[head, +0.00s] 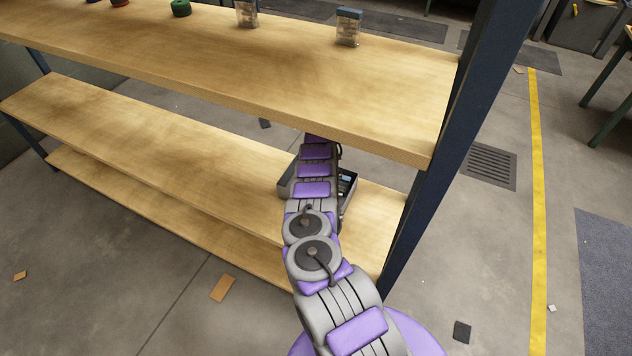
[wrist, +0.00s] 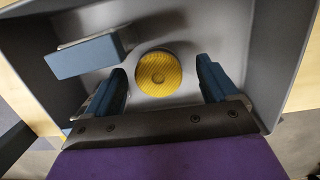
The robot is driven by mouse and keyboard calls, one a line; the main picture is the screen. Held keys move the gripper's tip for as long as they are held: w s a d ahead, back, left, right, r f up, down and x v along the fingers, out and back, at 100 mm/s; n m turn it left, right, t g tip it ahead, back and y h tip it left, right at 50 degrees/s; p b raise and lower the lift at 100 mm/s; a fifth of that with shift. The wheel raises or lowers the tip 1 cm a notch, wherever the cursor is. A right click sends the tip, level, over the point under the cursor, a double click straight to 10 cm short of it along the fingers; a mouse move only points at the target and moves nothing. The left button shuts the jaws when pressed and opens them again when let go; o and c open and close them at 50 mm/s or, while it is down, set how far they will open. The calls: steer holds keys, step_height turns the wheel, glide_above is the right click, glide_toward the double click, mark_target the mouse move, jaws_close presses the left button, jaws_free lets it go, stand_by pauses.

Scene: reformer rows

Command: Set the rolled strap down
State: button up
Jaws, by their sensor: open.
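The rolled strap (wrist: 159,74) is a round yellow coil lying flat on the floor of a grey bin (wrist: 232,32) in the wrist view. My gripper (wrist: 163,66) is open, with one blue finger on each side of the strap. A gap shows between the strap and both fingers. In the head view the bin (head: 347,203) sits on the lower shelf, largely covered by my arm. My gripper and the strap are hidden there, under the upper shelf.
A blue block-like thing (wrist: 85,57) is in the bin, left of the strap. A dark post (head: 440,165) stands to the right. The lower shelf (head: 150,130) is bare leftward.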

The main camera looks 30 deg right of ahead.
step_height(320, 180, up, 12)
steer(key=d+p, duration=0.1)
steer(key=p, duration=0.1)
steer(key=shift+w+d+p, duration=0.35)
steer(key=shift+w+d, duration=0.05)
steer(key=shift+w, duration=0.05)
steer(key=shift+a, duration=0.15)
